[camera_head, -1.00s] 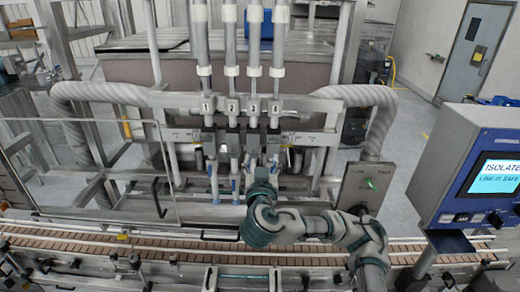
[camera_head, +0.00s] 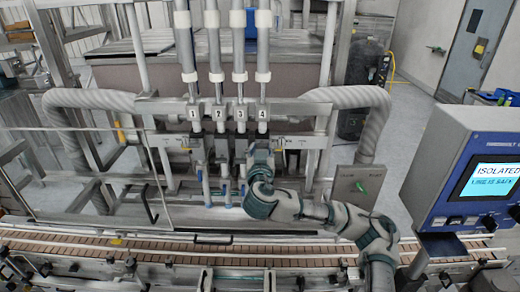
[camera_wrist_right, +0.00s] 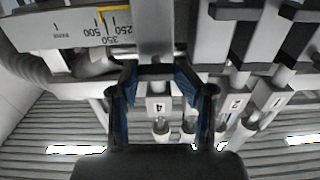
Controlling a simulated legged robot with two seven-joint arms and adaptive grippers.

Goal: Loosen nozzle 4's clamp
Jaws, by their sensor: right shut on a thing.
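Nozzle 4, with its number label (camera_head: 262,115), is the rightmost of the nozzles in the head view. Its label (camera_wrist_right: 158,107) also shows between my fingers in the right wrist view. My right gripper (camera_head: 261,150) is raised in front of nozzle 4, below the label. In the right wrist view my right gripper (camera_wrist_right: 157,80) has its two fingers on either side of the part at nozzle 4's clamp (camera_wrist_right: 155,71) and is shut on it. The clamp is mostly hidden behind the gripper in the head view. My left gripper is not in view.
Nozzles 1 (camera_head: 194,114), 2 (camera_head: 219,114) and 3 (camera_head: 241,114) stand close on the left. A conveyor (camera_head: 140,252) runs across below. A control panel (camera_head: 480,185) reading "ISOLATED" stands at the right. A scale plate (camera_wrist_right: 75,28) is near the gripper in the wrist view.

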